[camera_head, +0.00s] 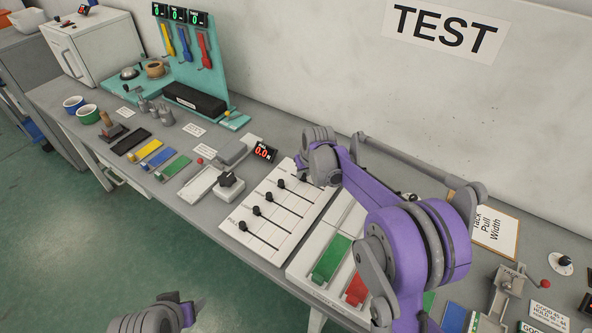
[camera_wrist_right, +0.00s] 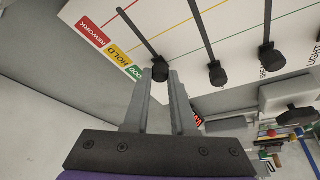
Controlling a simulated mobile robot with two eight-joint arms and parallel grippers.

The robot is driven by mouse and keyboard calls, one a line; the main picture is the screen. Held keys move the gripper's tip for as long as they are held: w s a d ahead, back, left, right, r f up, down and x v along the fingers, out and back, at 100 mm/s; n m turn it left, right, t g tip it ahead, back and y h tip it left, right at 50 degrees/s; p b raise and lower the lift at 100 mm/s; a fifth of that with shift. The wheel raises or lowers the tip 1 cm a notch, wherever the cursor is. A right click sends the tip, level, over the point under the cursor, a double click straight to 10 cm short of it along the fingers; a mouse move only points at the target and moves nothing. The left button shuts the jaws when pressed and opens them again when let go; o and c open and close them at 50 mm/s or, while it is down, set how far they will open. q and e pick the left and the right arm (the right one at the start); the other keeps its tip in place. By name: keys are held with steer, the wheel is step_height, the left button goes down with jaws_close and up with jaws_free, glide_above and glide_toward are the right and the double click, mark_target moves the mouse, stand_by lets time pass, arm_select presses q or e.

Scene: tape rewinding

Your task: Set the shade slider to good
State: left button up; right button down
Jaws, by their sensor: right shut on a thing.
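The white slider panel (camera_head: 262,228) lies on the bench in the head view, with several black knobs on dark slots. In the right wrist view, the panel (camera_wrist_right: 245,25) fills the top. Its edge strip reads REWORK in red, HOLD in yellow and GOOD (camera_wrist_right: 136,73) in green. My right gripper (camera_wrist_right: 158,76) is shut on a black slider knob (camera_wrist_right: 160,67), which sits at the slot end level with the green GOOD label. That slider's own name is hidden, so I cannot read whether it is shade.
Two other knobs (camera_wrist_right: 217,74) and (camera_wrist_right: 270,59) stand beside the held one. A red digital display (camera_head: 264,153) stands behind the panel. Green and red pads (camera_head: 332,258) lie on a white tray to its right. Grey blocks and coloured pads (camera_head: 160,157) lie left.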

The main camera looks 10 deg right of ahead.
steer(key=shift+w+a, duration=0.1)
steer(key=c, duration=0.7)
jaws_free()
steer(key=v, duration=1.1)
steer(key=shift+w, duration=0.1)
steer(key=shift+f, duration=0.1)
